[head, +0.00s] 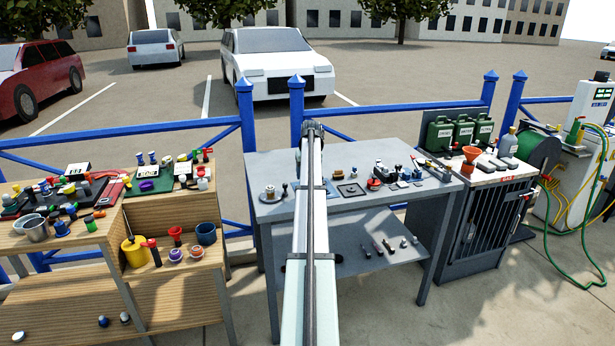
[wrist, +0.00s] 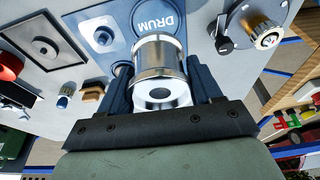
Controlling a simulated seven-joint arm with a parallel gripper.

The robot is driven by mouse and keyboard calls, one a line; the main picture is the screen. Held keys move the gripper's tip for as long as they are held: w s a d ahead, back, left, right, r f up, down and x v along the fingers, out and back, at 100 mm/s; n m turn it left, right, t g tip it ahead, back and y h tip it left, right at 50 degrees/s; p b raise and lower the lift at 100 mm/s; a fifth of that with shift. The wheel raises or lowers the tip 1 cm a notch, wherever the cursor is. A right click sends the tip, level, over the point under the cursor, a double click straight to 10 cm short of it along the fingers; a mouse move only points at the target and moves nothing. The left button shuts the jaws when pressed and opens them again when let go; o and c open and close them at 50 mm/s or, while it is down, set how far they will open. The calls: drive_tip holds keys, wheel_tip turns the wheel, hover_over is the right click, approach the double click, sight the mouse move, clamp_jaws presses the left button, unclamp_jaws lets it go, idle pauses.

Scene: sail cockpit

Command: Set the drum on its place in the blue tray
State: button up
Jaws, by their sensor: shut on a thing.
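The drum (wrist: 158,58) is a shiny silver cylinder with a hole in its near end face. In the wrist view it sits between the two dark fingers of my gripper (wrist: 160,82), which is shut on it. The blue tray (wrist: 198,30) lies beyond and under the drum, with the white word DRUM printed just past it. The drum covers the tray surface below the word, and I cannot tell whether it touches the tray. In the head view my arm hides the gripper and drum; a bit of blue tray (head: 333,189) shows beside it.
The grey table (head: 270,170) also holds a winch-like round metal part (wrist: 266,38) to the right in the wrist view and a dark square plate (wrist: 45,47) to the left. A white square piece (wrist: 103,36) lies on the tray left of the word. Small parts crowd the table's right side.

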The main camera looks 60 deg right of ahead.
drive_tip(key=shift+f, duration=0.2)
drive_tip(key=shift+f, duration=2.7)
drive_tip(key=shift+f, duration=0.55)
drive_tip(key=o, duration=0.9)
drive_tip(key=shift+v, duration=5.5)
